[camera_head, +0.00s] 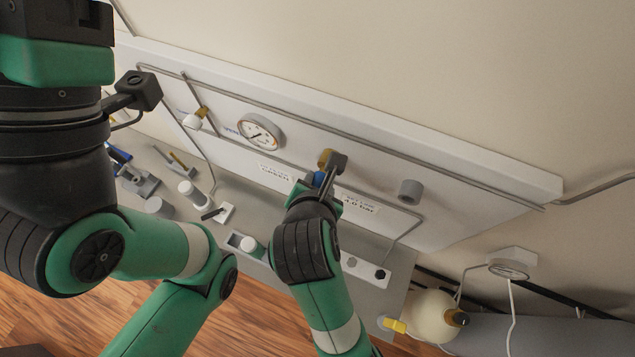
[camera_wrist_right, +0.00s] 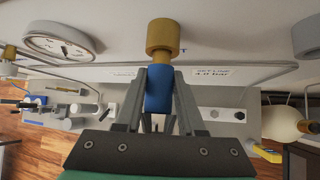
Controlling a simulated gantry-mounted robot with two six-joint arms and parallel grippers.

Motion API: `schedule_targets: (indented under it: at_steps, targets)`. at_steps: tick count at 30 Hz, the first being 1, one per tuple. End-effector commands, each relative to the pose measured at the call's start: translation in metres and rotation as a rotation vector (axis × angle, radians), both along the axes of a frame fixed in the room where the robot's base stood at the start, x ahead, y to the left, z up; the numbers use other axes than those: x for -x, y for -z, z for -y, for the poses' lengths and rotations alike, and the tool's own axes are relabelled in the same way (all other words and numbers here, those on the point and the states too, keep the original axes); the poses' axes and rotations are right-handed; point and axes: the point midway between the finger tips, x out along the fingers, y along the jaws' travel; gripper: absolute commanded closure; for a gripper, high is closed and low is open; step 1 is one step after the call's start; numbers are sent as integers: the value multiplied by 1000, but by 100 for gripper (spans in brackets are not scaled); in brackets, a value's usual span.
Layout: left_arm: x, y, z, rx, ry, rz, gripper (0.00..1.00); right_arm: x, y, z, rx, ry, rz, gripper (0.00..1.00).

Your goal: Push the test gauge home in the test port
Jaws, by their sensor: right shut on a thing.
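My right gripper (camera_head: 325,180) is at the white panel (camera_head: 450,205), shut on a blue cylindrical piece, which I take to be the test gauge (camera_wrist_right: 158,92). The blue piece stands between the two grey fingers in the right wrist view. A brass fitting (camera_wrist_right: 163,37), which looks like the test port, is directly beyond it and in line with it. It also shows on the panel in the head view (camera_head: 325,158). The blue and brass parts appear to touch; how deeply they engage is hidden. My left gripper is not in view.
A round dial gauge (camera_head: 261,131) is on the panel left of the brass fitting, and a grey cylinder (camera_head: 410,190) is to the right. Thin pipes run along the panel. Several small parts lie on the grey bench (camera_head: 240,215) below. A cream vessel (camera_head: 432,317) stands at lower right.

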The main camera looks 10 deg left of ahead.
Motion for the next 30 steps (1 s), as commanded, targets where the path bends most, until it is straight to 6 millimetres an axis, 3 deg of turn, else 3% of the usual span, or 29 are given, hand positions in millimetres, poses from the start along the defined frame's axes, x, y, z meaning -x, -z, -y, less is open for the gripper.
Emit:
schedule_targets:
  at_steps: [18, 19, 21, 24, 30]
  targets:
    - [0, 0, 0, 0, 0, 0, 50, -16, -1, 3, -2, 2, 3, 100]
    - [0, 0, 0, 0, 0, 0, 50, -16, -1, 3, -1, 1, 3, 58]
    - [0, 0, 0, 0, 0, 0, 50, -16, -1, 3, -1, 1, 3, 46]
    - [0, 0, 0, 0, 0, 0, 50, -16, -1, 3, -1, 1, 3, 28]
    - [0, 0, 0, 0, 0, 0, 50, -15, 0, 3, -1, 1, 1, 27]
